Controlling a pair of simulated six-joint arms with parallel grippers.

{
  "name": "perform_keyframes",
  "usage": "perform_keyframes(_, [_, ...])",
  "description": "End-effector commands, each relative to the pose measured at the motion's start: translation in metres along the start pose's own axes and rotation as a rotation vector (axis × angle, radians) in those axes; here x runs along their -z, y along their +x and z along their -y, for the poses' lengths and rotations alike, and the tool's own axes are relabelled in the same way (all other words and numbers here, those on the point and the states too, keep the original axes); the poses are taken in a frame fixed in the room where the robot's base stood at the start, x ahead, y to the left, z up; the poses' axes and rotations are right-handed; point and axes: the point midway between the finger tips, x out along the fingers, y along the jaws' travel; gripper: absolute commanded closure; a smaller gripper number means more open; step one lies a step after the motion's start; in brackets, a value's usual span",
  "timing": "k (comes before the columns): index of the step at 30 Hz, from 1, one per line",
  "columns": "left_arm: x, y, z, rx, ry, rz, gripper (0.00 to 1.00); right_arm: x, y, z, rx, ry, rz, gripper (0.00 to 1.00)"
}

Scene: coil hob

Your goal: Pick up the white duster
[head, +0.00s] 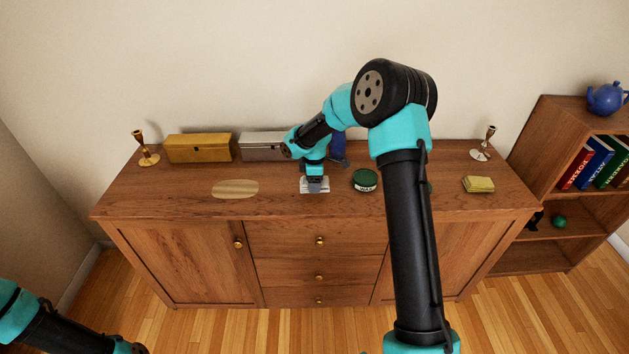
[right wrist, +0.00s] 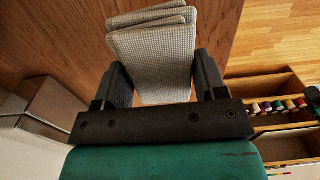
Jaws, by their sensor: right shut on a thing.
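The white duster (head: 321,188) is a folded, pale woven cloth on the sideboard top, near the middle. In the right wrist view the duster (right wrist: 155,55) lies between the two dark fingers. My right gripper (head: 315,187) points down over it and is shut on it; the gripper (right wrist: 155,85) covers its near end in the wrist view. I cannot tell whether the cloth is clear of the wood. My left arm shows at the lower left of the head view, but its fingers are out of view.
On the sideboard (head: 450,205) are a brass box (head: 199,148), a silver box (head: 262,147), two candlesticks, a green tin (head: 365,180) beside the gripper, and a folded yellow cloth (head: 479,184). A pale oval patch (head: 235,189) lies left. A bookshelf (head: 540,130) stands right.

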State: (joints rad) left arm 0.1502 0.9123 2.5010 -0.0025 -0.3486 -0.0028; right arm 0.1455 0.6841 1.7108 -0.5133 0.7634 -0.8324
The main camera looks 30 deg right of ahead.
Motion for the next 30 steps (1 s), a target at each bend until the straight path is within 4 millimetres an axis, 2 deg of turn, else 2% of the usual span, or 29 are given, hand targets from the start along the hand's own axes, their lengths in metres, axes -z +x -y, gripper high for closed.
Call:
perform_keyframes(12, [0.0, 0.0, 0.0, 0.0, 0.0, 0.0, 0.57, 0.003, -0.009, 0.086, 0.0, -0.003, 0.0, 0.58])
perform_keyframes(18, [0.0, 0.0, 0.0, 0.0, 0.0, 0.0, 0.57, 0.005, -0.012, 0.121, -0.001, -0.003, -0.001, 0.58])
perform_keyframes(24, [0.0, 0.0, 0.0, 0.0, 0.0, 0.0, 0.57, 0.006, -0.013, 0.138, -0.001, -0.001, 0.0, 0.58])
perform_keyframes(30, [0.0, 0.0, 0.0, 0.0, 0.0, 0.0, 0.57, 0.006, -0.013, 0.141, -0.002, 0.0, -0.001, 0.58])
